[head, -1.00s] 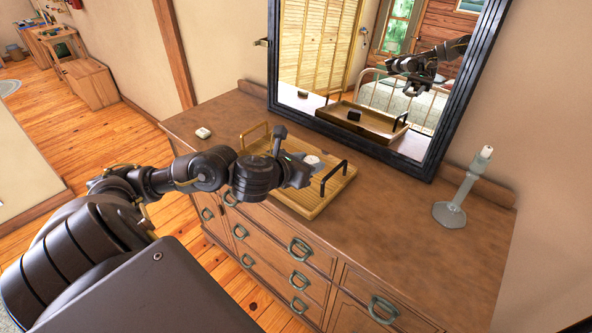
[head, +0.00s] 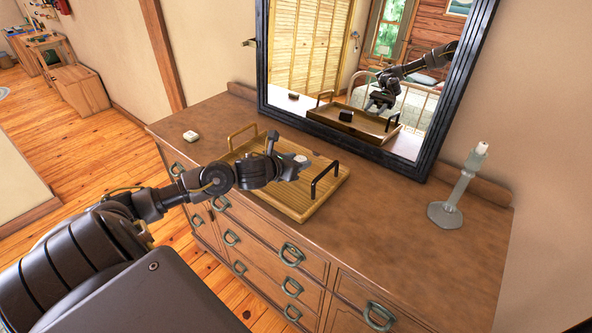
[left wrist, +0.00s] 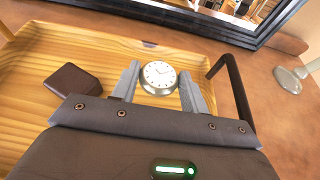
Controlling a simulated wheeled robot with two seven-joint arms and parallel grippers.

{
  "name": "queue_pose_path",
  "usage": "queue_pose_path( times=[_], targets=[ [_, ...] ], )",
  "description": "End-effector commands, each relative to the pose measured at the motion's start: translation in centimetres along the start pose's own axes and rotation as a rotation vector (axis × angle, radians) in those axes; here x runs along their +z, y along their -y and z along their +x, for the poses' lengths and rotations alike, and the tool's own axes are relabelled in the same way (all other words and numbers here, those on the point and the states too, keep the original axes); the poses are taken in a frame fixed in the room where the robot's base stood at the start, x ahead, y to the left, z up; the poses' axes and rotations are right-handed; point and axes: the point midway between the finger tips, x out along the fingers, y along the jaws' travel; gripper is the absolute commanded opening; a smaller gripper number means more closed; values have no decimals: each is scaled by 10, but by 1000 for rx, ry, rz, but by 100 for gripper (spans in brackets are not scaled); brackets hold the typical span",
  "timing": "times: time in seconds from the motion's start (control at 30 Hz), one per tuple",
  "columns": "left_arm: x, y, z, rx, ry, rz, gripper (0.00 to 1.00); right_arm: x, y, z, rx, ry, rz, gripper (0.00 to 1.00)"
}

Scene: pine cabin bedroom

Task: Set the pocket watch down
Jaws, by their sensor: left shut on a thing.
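The pocket watch (left wrist: 158,76), round with a white dial and metal case, is held between the fingers of my left gripper (left wrist: 158,88) in the left wrist view. In the head view my left gripper (head: 297,162) is over the wooden tray (head: 322,193), and only a small part of the watch (head: 302,158) shows. The tray stands on the dresser. I cannot tell whether the watch touches the tray floor. My right gripper is not in view.
A dark brown box (left wrist: 75,80) lies in the tray, left of the watch. The tray has upright handles, the dark one (head: 325,180) close to my gripper. A mirror (head: 340,70) stands behind. A candlestick (head: 457,190) is at right, a small white object (head: 190,136) at left. The dresser top (head: 400,220) right of the tray is clear.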

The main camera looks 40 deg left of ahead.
Motion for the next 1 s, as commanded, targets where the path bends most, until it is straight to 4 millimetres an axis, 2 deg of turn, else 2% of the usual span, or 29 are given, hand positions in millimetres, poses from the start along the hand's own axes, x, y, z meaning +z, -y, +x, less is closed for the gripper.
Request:
queue_pose_path(
  times=[0.2, 0.47, 0.73, 1.0],
  targets=[
    [-16, -15, 24, 1, 1, -3, 20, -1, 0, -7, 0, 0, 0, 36],
    [-22, -19, 31, 0, 0, -1, 20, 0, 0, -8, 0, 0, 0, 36],
    [-51, -20, 44, 0, 2, 0, 20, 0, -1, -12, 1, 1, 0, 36],
    [-52, -20, 45, -1, 3, 1, 20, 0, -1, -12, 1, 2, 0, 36]
  ],
)
